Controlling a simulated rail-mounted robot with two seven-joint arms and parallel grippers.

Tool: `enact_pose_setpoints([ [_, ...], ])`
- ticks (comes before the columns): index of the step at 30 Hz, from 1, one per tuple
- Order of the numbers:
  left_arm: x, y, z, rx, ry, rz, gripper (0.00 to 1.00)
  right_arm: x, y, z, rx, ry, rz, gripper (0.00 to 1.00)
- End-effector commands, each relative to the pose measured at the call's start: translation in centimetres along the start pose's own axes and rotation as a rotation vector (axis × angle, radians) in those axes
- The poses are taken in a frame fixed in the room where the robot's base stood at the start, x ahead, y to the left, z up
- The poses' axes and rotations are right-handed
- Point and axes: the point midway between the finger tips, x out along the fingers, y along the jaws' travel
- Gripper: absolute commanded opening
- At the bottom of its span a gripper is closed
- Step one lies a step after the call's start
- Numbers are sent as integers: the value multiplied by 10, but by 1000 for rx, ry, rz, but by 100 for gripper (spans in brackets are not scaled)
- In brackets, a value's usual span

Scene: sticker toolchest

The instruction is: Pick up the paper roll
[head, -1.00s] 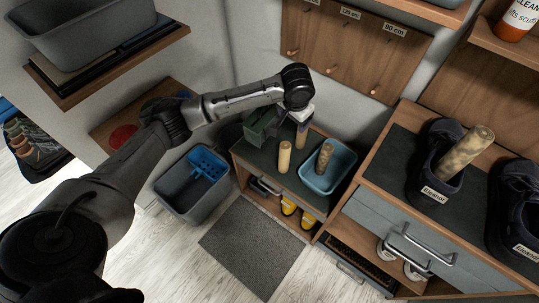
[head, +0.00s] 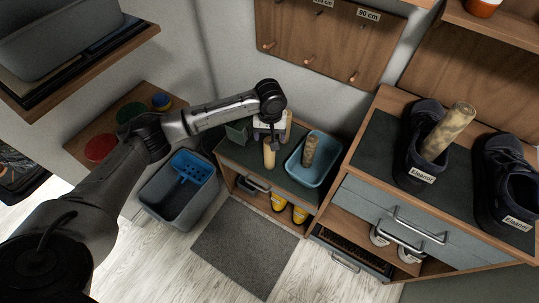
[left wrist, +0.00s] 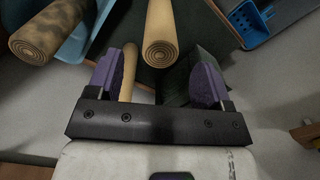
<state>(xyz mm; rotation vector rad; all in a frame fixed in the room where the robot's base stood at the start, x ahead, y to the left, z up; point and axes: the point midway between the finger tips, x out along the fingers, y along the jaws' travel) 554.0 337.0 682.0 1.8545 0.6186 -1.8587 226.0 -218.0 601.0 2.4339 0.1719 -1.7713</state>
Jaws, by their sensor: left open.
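A plain tan paper roll (head: 269,159) stands upright on the dark bench top. In the left wrist view its spiral end (left wrist: 160,53) faces me, centred just beyond the gap between the fingers. My left gripper (head: 269,139) is over this roll, open and empty; its purple fingers (left wrist: 158,75) are spread apart. Another tan roll (left wrist: 128,75) shows beside the left finger in the wrist view; in the head view it (head: 288,126) is partly hidden behind the gripper. A mottled brown roll (head: 308,152) stands in a blue tub (head: 330,163). My right gripper is out of view.
Another mottled roll (head: 448,130) stands in a dark shoe (head: 412,178) on the right cabinet. A green box (head: 237,132) is at the bench's left rear. A grey bin (head: 165,205) with a blue caddy stands left of the bench. A grey mat (head: 245,247) lies in front.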

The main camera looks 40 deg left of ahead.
Motion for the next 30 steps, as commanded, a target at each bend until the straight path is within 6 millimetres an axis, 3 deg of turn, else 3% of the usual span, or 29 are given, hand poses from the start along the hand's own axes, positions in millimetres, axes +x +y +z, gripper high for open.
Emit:
enact_pose_setpoints([
  [11,18,0,0,1,0,-1,74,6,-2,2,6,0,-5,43],
  [21,60,-1,-2,2,0,-2,74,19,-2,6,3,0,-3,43],
  [30,62,-1,-2,2,1,-1,71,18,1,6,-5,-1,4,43],
])
